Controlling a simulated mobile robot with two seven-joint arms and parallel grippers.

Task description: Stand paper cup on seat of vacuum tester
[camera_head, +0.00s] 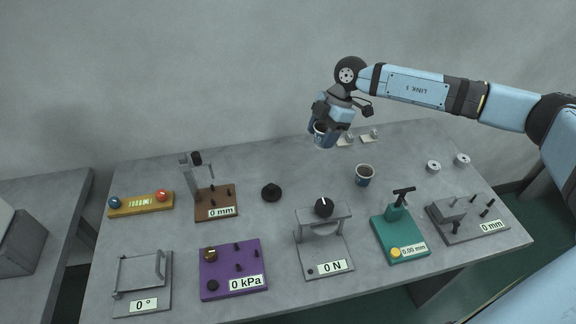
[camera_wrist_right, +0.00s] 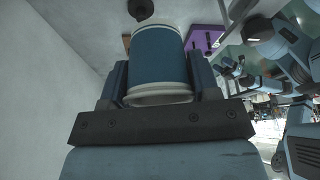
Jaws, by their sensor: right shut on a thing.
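My right gripper (camera_head: 323,126) is shut on a blue paper cup (camera_head: 325,140) with white rims, held above the back of the table. In the right wrist view the cup (camera_wrist_right: 158,55) sits between the two fingers, one on each side. The vacuum tester (camera_head: 232,269) is the purple plate marked 0 kPa at the front, left of the middle. It bears a brass part, a black disc and several black pegs; nothing stands on it as a cup. The tester's purple edge also shows in the right wrist view (camera_wrist_right: 203,40).
A second cup (camera_head: 364,175) with dark inside stands on the grey table right of the middle. A black knob-like piece (camera_head: 271,192) lies behind the tester. The 0 N press (camera_head: 324,238) stands right of the tester, the 0° fixture (camera_head: 143,281) left. The table's middle is mostly clear.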

